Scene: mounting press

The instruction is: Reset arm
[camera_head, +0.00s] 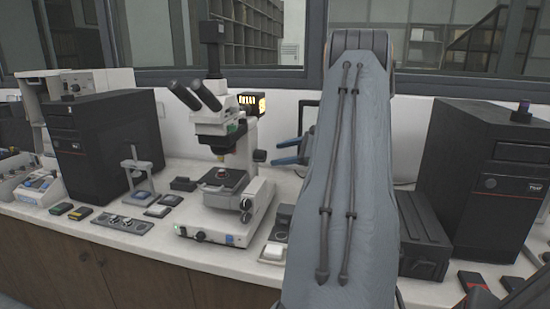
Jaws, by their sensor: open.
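My grey arm (345,190) rises in the foreground right of centre and hides part of the counter behind it. My gripper (276,153) shows at the arm's left edge as two blue-grey fingers pointing left. The fingers are apart, with nothing visible between them. The gripper is in the air right of the microscope (215,135), and I see no contact between them.
The counter (185,242) holds a small press-like stand (136,172) left of the microscope. A black computer tower (105,145) stands at left, another (485,180) at right. A dark case (423,235) sits right of my arm. Windows line the back wall.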

